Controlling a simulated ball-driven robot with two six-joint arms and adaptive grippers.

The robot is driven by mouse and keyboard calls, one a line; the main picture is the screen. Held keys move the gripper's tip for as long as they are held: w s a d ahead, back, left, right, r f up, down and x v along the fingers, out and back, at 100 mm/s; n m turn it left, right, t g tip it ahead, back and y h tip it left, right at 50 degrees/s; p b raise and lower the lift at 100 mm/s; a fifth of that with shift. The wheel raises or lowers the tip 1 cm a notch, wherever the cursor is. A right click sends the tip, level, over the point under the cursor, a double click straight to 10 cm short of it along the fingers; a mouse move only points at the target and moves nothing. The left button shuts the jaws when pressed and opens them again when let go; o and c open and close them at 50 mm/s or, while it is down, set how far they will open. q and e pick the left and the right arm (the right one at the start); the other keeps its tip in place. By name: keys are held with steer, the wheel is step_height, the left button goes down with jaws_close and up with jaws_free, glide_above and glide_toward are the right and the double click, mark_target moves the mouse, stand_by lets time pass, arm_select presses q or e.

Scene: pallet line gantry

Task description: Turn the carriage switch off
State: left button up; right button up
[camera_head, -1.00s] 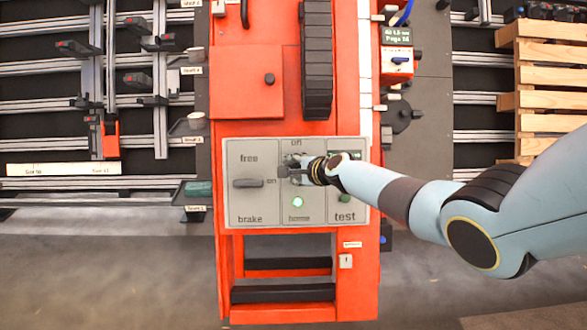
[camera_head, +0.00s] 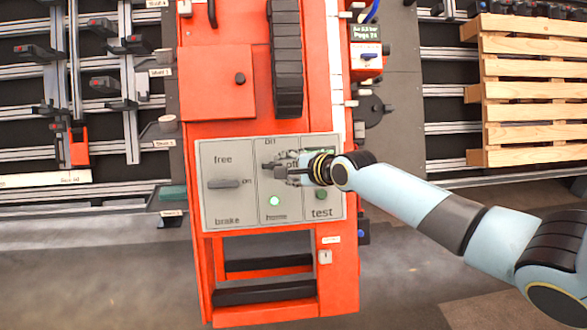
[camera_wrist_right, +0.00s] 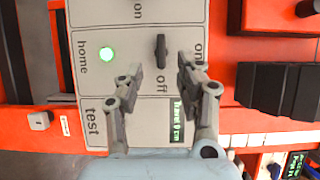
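The carriage switch (camera_wrist_right: 161,52) is a dark knob on a grey panel (camera_head: 212,205). In the right wrist view it lies along the line to the "off" label, with "on" off to its side. Which end is its pointer I cannot tell. My right gripper (camera_wrist_right: 160,67) is open, its fingertips on either side of the knob's "off" end with gaps showing. In the head view my right gripper (camera_head: 274,170) covers much of this area. My left gripper is not in view.
A second dark knob (camera_head: 223,184) sits between "free" and "brake". A lit green lamp (camera_head: 274,201) is above "home", and a green test button (camera_head: 322,195) is at right. A small display and switch box (camera_head: 366,52) and wooden pallet (camera_head: 530,90) stand farther right.

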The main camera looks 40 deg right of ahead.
steer(key=shift+v, duration=1.2)
steer(key=shift+f, duration=0.1)
steer(key=s+a+f+n+g, duration=0.2)
steer(key=s+f+g, duration=0.1)
steer(key=s+f, duration=1.1)
steer(key=s+a+f+n+g, duration=0.2)
steer(key=s+f+g, duration=0.2)
steer(key=s+f, duration=0.9)
steer(key=s+a+f+n+g, duration=0.1)
steer(key=s+f+n, duration=0.3)
steer(key=s, duration=0.5)
steer(key=s+a+f+n+g, duration=0.2)
steer(key=s+f+n, duration=0.3)
steer(key=s+n, duration=0.2)
steer(key=s+a+f+n+g+h, duration=0.1)
steer(key=s+f+n, duration=0.3)
steer(key=s, duration=0.7)
steer(key=shift+s+a+f+n+g, duration=0.35)
steer(key=shift+a+n+g, duration=0.3)
steer(key=shift+n, duration=0.45)
